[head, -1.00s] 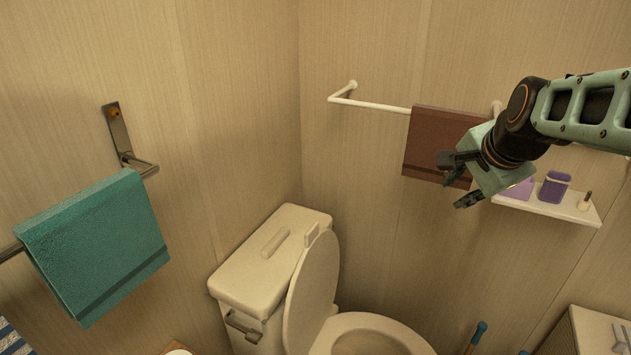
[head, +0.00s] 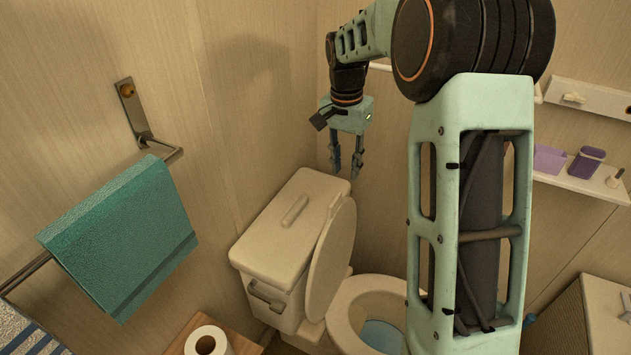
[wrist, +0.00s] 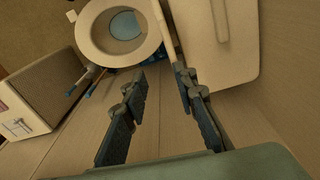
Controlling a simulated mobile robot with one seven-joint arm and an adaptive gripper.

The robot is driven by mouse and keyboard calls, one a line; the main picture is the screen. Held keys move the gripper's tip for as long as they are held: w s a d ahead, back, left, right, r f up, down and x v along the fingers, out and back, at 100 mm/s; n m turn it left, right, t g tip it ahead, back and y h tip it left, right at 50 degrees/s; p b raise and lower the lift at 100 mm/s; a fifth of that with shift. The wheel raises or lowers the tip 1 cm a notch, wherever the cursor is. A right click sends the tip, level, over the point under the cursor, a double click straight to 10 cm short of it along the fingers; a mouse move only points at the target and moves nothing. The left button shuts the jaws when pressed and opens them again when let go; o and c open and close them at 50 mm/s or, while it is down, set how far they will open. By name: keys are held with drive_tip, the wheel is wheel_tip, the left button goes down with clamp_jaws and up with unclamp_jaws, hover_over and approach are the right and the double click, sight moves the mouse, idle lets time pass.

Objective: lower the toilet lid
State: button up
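The toilet lid (head: 330,258) stands raised, leaning back against the front of the cream tank (head: 280,238). The toilet bowl (head: 345,318) is open, with bluish water inside; my arm hides its right part. My gripper (head: 346,175) points down above the tank's far right corner, close to the top of the lid, with its fingers apart and nothing between them. In the wrist view my gripper (wrist: 158,105) is open. There the lid (wrist: 163,27) shows nearly edge-on between the bowl (wrist: 88,28) and the tank (wrist: 240,60), near the right finger.
A teal towel (head: 125,235) hangs on a wall bar at left. A toilet paper roll (head: 208,341) stands at the bottom. A shelf (head: 575,182) with purple items is on the right wall, above a cabinet (head: 605,305). Walls stand close behind the tank.

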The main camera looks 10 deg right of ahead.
sight(335, 199)
drive_tip(key=shift+n+g, duration=0.3)
drive_tip(key=shift+n, duration=0.1)
drive_tip(key=f, duration=0.3)
drive_tip(key=a+f, duration=0.1)
drive_tip(key=f, duration=0.3)
drive_tip(key=a+f, duration=0.1)
drive_tip(key=f, duration=0.3)
drive_tip(key=shift+f, duration=0.1)
clamp_jaws()
